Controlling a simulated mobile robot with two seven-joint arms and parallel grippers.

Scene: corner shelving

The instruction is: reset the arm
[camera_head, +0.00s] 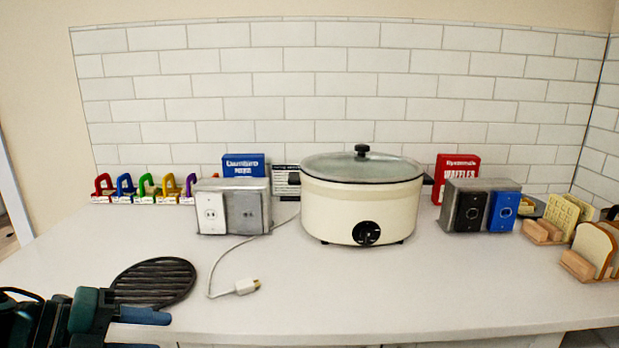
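My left gripper (148,331) comes in at the bottom left corner, over the front edge of the counter. It is dark teal and black. Its upper blue finger shows clearly and the lower one is only just visible at the bottom edge, with an empty gap between them. It appears open and holds nothing. It is just in front of a round dark grill grate (154,282) that lies flat on the counter. My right arm and gripper are out of view.
A cream slow cooker (330,211) stands mid-counter; a white plug (246,286) lies in front. Outlet boxes (235,208) (478,207) flank the cooker. Coloured padlock-like items (145,188) line the back left. Bread slices (592,247) stand in wooden holders at right. The front centre is clear.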

